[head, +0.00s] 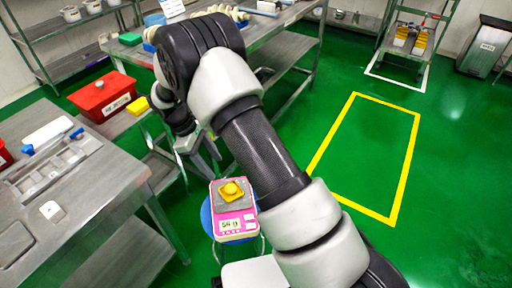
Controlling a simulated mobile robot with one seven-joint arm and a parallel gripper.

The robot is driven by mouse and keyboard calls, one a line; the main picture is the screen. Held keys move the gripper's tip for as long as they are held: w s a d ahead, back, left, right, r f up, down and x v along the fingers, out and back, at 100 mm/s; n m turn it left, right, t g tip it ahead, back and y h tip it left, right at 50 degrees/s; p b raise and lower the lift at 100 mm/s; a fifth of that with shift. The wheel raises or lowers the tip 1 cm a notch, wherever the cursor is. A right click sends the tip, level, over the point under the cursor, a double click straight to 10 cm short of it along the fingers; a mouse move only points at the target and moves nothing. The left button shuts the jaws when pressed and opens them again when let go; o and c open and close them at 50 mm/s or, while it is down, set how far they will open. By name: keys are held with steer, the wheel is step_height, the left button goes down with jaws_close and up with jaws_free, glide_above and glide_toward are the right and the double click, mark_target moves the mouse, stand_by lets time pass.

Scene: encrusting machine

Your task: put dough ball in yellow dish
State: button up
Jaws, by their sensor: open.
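A small yellow dish (232,196) sits on a pink scale (237,223) with a lit display, on a blue stool, below the middle of the head view. A rounded yellow shape shows in its centre; I cannot tell whether this is dough or part of the dish. Several cream, rounded pieces (231,11) lie along the far bench, partly behind my arm; they may be dough balls, but are too small to be sure. My gripper (203,157) points down left of centre, above and left of the scale. It is open, with no held object visible.
A steel table (95,200) with a compartment tray fills the left. A red box (103,96) and yellow item (138,105) are on a bench behind it. Far shelves hold pots. The green floor inside the yellow outline (408,165) is clear.

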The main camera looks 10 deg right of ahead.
steer(key=s+d+r+m+t+y, duration=0.1)
steer(key=s+d+r+m, duration=0.15)
steer(key=r, duration=0.55)
steer(key=s+d+r+m+t+y, duration=0.1)
steer(key=s+d+r+m, duration=0.2)
steer(key=r, duration=0.5)
steer(key=s+d+r+m+t+y, duration=0.15)
steer(key=d+r, duration=0.25)
steer(key=r, duration=0.5)
steer(key=s+d+r+m+t, duration=0.2)
steer(key=s+r+m, duration=0.1)
steer(key=s, duration=0.5)
steer(key=s+d+r+m+t, duration=0.1)
steer(key=s+d+r+m, duration=0.2)
steer(key=s, duration=0.6)
steer(key=shift+s+t, duration=0.15)
steer(key=shift+t, duration=0.2)
steer(key=shift+d+y, duration=0.1)
steer(key=shift+y, duration=0.15)
step_height(320, 180, up, 22)
steer(key=p, duration=2.2)
steer(key=shift+r, duration=0.15)
